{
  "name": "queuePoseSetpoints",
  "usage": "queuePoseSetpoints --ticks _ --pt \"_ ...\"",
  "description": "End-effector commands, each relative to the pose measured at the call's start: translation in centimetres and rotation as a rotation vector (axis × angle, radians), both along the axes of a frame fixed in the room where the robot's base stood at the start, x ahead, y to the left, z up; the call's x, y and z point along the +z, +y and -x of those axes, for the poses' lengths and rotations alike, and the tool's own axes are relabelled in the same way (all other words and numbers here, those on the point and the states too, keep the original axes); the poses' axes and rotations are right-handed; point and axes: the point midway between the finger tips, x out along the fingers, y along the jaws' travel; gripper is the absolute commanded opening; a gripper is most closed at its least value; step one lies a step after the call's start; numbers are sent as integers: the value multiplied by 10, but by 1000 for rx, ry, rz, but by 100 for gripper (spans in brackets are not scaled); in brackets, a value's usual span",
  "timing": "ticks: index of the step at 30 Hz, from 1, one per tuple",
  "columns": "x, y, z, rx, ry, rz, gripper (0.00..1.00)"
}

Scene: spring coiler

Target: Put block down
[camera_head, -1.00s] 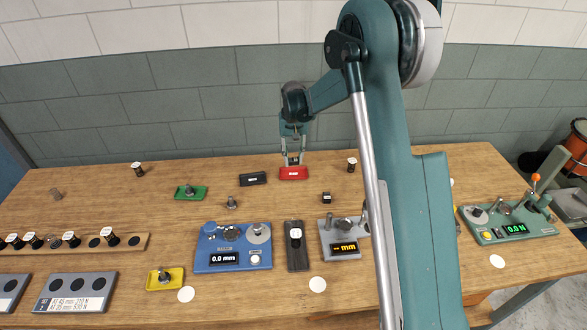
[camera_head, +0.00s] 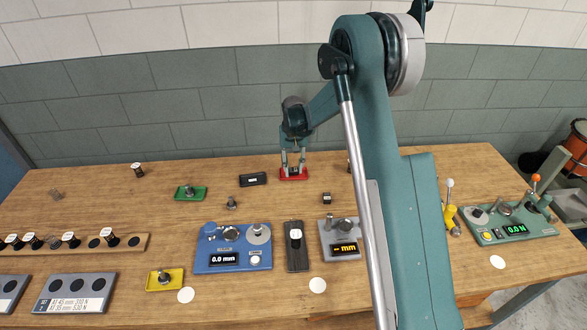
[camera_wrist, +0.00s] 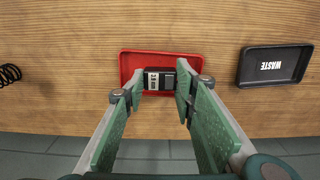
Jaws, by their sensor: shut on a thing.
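A small dark block with a white label (camera_wrist: 152,84) sits between the fingers of my gripper (camera_wrist: 163,86) in the wrist view. My gripper is shut on it. The red tray (camera_wrist: 126,64) lies beneath the block and fingertips. In the head view, my gripper (camera_head: 293,171) is over the red tray (camera_head: 283,178) near the back of the wooden table, and the block (camera_head: 293,171) shows small between the fingers. I cannot tell whether the block touches the tray floor.
A black tray marked WASTE (camera_wrist: 275,66) lies beside the red tray; it also shows in the head view (camera_head: 253,179). A dark coil spring (camera_wrist: 9,74) is on the other side. A small dark item (camera_head: 326,198) and several gauges stand nearer the front.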

Motion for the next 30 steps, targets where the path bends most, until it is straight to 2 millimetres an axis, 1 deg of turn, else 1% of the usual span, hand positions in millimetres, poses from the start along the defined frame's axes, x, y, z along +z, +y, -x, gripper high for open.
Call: queuePoseSetpoints --ticks 14,15,18,30 --pt "-5 0 0 0 0 0 12" --pt "-5 0 0 0 0 0 32" --pt "-4 0 0 0 0 0 42" --pt "-3 0 0 0 0 0 42"
